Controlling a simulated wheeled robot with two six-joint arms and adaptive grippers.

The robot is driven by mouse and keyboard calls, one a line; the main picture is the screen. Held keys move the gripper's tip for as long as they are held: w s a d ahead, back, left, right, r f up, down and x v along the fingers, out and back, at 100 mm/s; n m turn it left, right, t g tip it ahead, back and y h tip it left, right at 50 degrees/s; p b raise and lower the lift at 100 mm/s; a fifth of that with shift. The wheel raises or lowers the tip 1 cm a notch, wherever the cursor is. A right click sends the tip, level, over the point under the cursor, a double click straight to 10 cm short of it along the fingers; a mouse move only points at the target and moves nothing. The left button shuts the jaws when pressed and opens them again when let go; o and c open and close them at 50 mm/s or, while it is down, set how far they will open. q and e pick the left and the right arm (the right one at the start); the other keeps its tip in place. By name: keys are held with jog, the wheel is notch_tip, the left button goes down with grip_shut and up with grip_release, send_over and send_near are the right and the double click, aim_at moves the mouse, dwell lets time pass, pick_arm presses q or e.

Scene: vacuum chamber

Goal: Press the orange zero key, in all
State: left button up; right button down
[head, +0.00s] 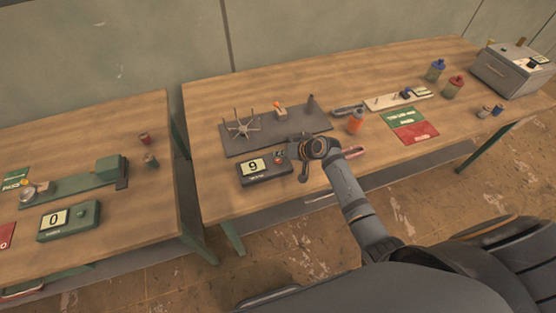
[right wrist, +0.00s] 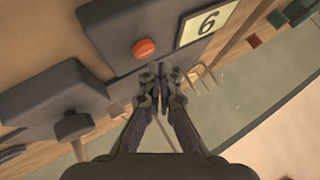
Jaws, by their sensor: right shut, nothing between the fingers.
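A dark counter box (head: 265,172) stands near the front edge of the right-hand table, with a pale display (head: 253,166) reading 9. In the right wrist view the display (right wrist: 207,22) appears turned over. The round orange key (right wrist: 144,48) is on the box's face beside the display; it shows small in the head view (head: 278,159). My right gripper (head: 303,176) is just right of the box. Its fingers (right wrist: 160,72) are shut and empty, apart from the key in the wrist picture. The height gap is hard to tell. My left gripper is not in view.
A dark tray (head: 245,146) with a star-shaped part and posts lies behind the box. A green box (head: 70,222) reading 0 stands on the left table. A gap separates the tables.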

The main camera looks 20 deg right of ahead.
aim_at(280, 161)
jog(key=shift+f, duration=0.15)
dwell(0.5)
jog(key=shift+f, duration=0.3)
jog(key=shift+f+b, duration=0.4)
jog(key=shift+b, duration=0.05)
dwell(0.8)
jog(key=shift+r+p, duration=0.85)
jog(key=shift+p, duration=0.05)
notch_tip(280, 161, up, 5)
jog(key=p, duration=0.5)
jog(key=shift+r, duration=0.1)
